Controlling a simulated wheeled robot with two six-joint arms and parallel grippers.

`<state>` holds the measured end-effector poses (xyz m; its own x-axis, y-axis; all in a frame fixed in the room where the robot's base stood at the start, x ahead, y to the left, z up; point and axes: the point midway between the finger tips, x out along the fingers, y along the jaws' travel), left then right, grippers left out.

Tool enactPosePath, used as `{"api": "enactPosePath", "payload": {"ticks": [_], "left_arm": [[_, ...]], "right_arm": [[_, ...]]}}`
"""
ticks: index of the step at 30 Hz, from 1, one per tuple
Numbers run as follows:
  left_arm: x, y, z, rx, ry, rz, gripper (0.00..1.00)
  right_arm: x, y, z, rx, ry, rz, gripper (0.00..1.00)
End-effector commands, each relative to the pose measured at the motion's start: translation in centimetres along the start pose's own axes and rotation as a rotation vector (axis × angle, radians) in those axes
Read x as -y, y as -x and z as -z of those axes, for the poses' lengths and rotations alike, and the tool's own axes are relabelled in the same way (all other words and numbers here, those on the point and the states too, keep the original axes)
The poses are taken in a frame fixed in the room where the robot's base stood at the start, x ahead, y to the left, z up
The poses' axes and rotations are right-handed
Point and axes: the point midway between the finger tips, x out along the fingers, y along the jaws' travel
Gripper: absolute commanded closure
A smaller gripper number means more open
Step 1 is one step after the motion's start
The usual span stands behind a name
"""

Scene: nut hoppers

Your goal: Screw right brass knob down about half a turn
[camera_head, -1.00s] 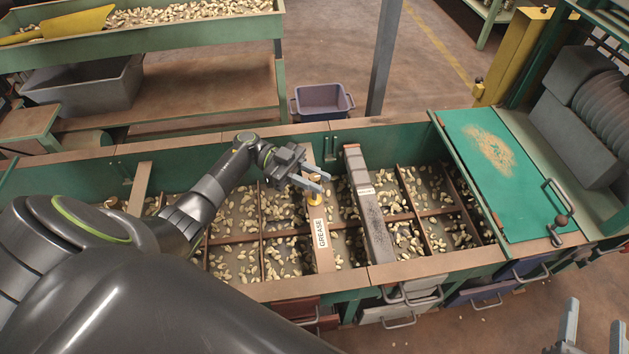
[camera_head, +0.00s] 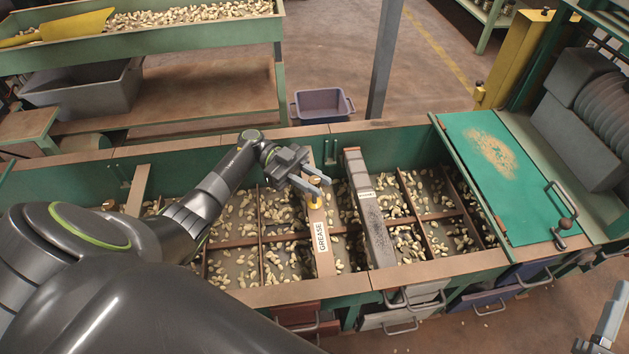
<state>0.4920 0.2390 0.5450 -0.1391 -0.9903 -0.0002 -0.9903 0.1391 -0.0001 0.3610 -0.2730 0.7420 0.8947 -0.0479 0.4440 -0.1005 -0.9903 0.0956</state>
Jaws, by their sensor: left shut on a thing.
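The right brass knob (camera_head: 315,203) is a small yellow piece on the far part of the narrow beam labelled GREASE (camera_head: 322,262), which crosses the trough. My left gripper (camera_head: 324,187) reaches in over the beam from the left. Its two grey fingers are at the top of the knob and shut on it, partly hiding it. A second brass-coloured piece (camera_head: 109,204) shows on the left by another cross beam, mostly behind my arm. Part of my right gripper (camera_head: 608,318) shows at the lower right corner, away from the trough; its opening is cut off.
The green trough (camera_head: 400,274) has divided bins with scattered nuts. A dark metal bar (camera_head: 370,220) crosses just right of the GREASE beam. A teal lid (camera_head: 480,180) with a handle covers the right end. A blue-grey bin (camera_head: 322,105) stands on the floor behind.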

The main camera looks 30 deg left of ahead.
Motion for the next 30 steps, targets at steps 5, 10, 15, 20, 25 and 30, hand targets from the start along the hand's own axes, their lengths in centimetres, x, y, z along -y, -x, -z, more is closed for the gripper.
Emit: {"api": "enactPosePath", "payload": {"ticks": [5, 10, 15, 20, 25, 30], "left_arm": [[0.0, 0.0, -0.1, 0.001, 0.001, 0.001, 0.65], [0.0, 0.0, 0.0, 0.001, 0.001, 0.001, 0.55], [0.0, 0.0, 0.0, 0.000, 0.000, 0.001, 0.55], [0.0, 1.1, -0.1, 0.002, 0.002, 0.002, 0.55], [0.1, 4.0, -0.1, 0.003, 0.002, 0.003, 0.55], [0.1, 6.5, -0.2, 0.002, 0.001, 0.002, 0.55]], "right_arm": [[0.0, 0.0, 0.0, 0.001, 0.000, 0.000, 0.47], [0.0, 0.0, 0.0, 0.002, 0.000, 0.000, 0.47], [0.0, 0.0, 0.0, 0.000, 0.000, 0.000, 0.47], [0.0, 0.0, 0.4, -0.026, 0.004, 0.000, 0.47], [0.2, 0.0, 2.1, -0.127, 0.020, 0.004, 0.47], [0.5, 0.4, 4.9, -0.293, 0.045, 0.012, 0.47]]}}
